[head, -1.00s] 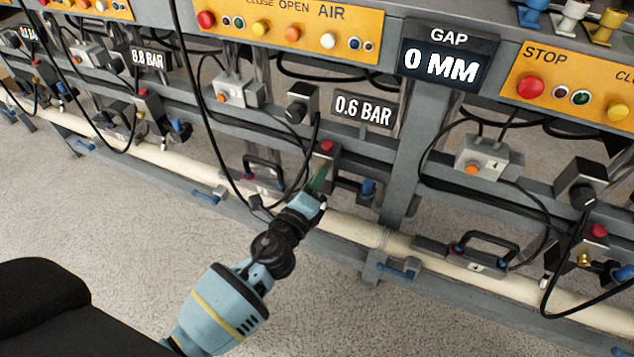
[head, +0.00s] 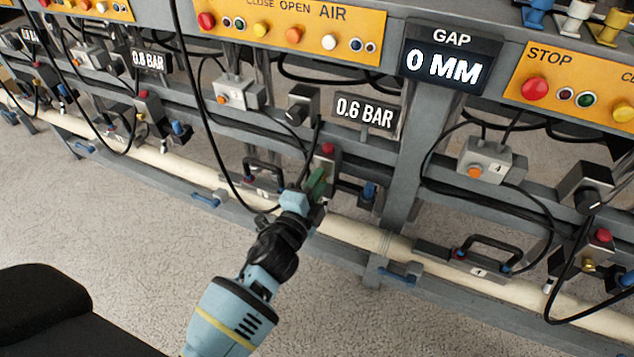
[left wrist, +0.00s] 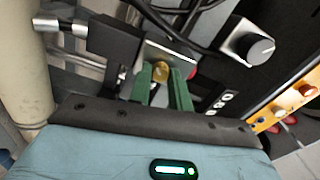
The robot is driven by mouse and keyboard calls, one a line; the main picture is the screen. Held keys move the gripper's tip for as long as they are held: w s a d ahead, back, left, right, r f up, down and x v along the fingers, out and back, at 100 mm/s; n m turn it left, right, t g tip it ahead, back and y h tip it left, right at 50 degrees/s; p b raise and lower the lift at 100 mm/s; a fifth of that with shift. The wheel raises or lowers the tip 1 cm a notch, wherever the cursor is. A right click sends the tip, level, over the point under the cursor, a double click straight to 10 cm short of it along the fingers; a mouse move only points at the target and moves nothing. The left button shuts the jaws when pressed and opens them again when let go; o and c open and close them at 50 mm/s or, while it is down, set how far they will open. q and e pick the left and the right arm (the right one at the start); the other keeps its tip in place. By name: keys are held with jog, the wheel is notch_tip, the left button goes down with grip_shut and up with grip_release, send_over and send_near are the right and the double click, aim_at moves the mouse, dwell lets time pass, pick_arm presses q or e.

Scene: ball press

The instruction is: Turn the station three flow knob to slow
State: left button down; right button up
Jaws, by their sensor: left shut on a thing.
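The station three flow knob is a small brass-yellow knob (left wrist: 161,71), seen in the left wrist view between my green fingers. In the head view my gripper hides it, below the red button (head: 328,149) of station three. My left gripper (head: 316,184) reaches in from below at that valve block. In the left wrist view its fingers (left wrist: 160,82) stand on either side of the brass knob and are shut on it. The knob's slow or fast marking cannot be read. My right gripper is not in view.
Beside the valve are a black dial (head: 303,101), the 0.6 BAR display (head: 366,111) and a blue-handled lever (head: 369,191). A black cable hangs close to my gripper's left. A cream pipe (head: 345,228) runs below along the grey frame. The floor in front is open.

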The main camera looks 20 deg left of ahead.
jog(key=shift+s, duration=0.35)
pick_arm(q)
jog(key=c, duration=1.3)
grip_release()
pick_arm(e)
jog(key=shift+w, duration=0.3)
pick_arm(q)
jog(key=shift+s, duration=0.1)
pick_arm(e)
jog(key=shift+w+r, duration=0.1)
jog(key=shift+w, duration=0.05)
pick_arm(q)
jog(key=s+p, duration=0.1)
jog(key=s, duration=0.6)
jog(key=shift+s, duration=0.35)
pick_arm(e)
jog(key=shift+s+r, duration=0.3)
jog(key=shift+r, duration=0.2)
